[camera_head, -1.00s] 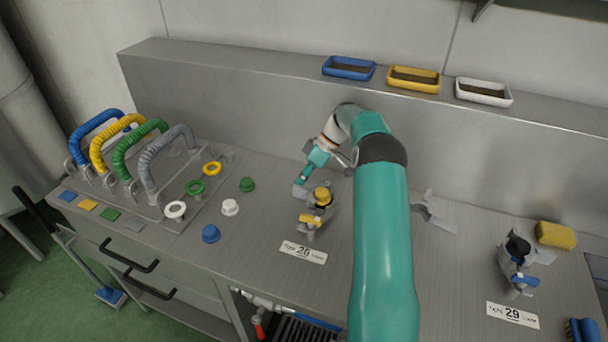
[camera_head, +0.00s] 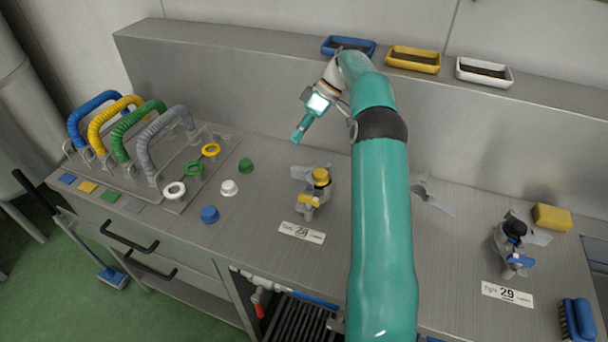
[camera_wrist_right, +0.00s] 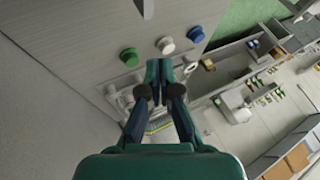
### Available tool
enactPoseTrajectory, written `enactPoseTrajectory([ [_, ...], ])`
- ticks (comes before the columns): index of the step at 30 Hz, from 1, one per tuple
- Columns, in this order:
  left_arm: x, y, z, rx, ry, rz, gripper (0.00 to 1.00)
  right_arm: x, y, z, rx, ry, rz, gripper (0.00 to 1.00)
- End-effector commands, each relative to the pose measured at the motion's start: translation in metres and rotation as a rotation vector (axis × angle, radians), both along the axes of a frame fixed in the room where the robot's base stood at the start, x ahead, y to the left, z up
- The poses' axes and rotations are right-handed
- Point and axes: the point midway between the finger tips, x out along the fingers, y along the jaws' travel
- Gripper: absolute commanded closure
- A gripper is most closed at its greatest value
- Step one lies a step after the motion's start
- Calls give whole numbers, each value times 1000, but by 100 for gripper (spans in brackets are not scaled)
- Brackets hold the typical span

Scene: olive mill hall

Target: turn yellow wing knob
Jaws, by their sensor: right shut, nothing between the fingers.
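The yellow wing knob (camera_head: 308,201) sits on the front of a small grey metal fitting (camera_head: 312,187) on the steel bench, behind a number label. A round yellow cap (camera_head: 321,176) tops the same fitting. My right gripper (camera_head: 296,139) is shut and empty. It hangs in the air above and behind the fitting, apart from the knob. In the right wrist view its closed fingers (camera_wrist_right: 158,66) point toward the bench, and I cannot make out the knob there. My left gripper is not in view.
A second fitting with a blue wing knob (camera_head: 521,261) stands at the right by a yellow sponge (camera_head: 552,217). Green (camera_head: 246,165), white (camera_head: 229,188) and blue (camera_head: 210,214) caps stand left of the first fitting. Coloured hoses (camera_head: 150,135) arch at the left. Small trays (camera_head: 413,60) line the back ledge.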

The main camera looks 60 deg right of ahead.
Motion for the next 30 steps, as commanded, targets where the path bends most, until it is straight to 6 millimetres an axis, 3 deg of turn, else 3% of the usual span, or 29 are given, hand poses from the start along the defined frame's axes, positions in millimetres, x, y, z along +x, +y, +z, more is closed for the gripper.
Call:
enactPoseTrajectory([
  [7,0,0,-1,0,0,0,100,0,0,0,0,0,0,100],
  [13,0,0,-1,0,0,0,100,0,-1,0,-24,-33,52,67],
  [17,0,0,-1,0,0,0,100,-8,-4,-12,-104,-72,201,45],
  [20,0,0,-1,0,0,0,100,-28,-4,-30,-178,-71,394,28],
  [22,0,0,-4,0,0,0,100,-44,2,-31,-248,-72,581,17],
  [23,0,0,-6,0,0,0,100,-50,7,-28,-282,-74,676,17],
  [27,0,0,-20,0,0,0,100,-78,36,3,-436,-78,1153,17],
  [30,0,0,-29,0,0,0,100,-91,58,30,-524,-69,1377,17],
])
